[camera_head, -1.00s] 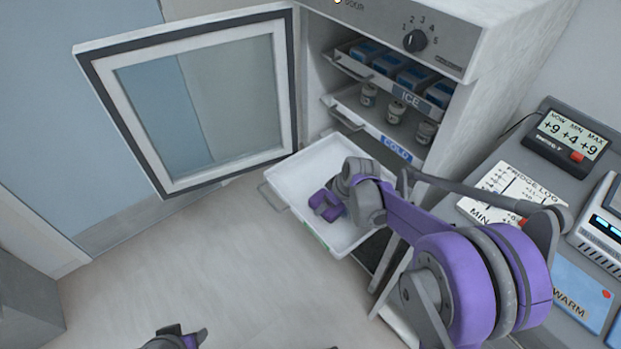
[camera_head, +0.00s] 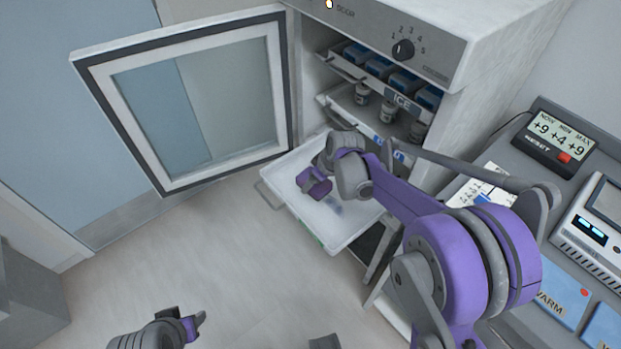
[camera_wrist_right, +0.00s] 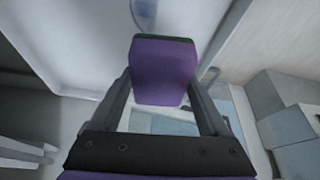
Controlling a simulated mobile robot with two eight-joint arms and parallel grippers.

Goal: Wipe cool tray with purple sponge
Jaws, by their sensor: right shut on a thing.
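The white tray (camera_head: 272,190), with a green label on its front, is pulled out of the open fridge below the shelves. Bluish smears (camera_head: 334,209) mark its floor; smears also show in the right wrist view (camera_wrist_right: 145,12). My right gripper (camera_head: 308,180) is over the tray and shut on the purple sponge (camera_head: 320,188). In the right wrist view the sponge (camera_wrist_right: 163,70) sits between both fingers. I cannot tell how firmly it touches the tray floor. My left gripper (camera_head: 186,318) is low at the bottom left, away from the tray; its jaw opening is unclear.
The glass fridge door (camera_head: 185,105) stands open at the left. A counter with a thermometer display (camera_head: 552,140) and a WARM pad (camera_head: 553,290) is at the right. Floor is clear.

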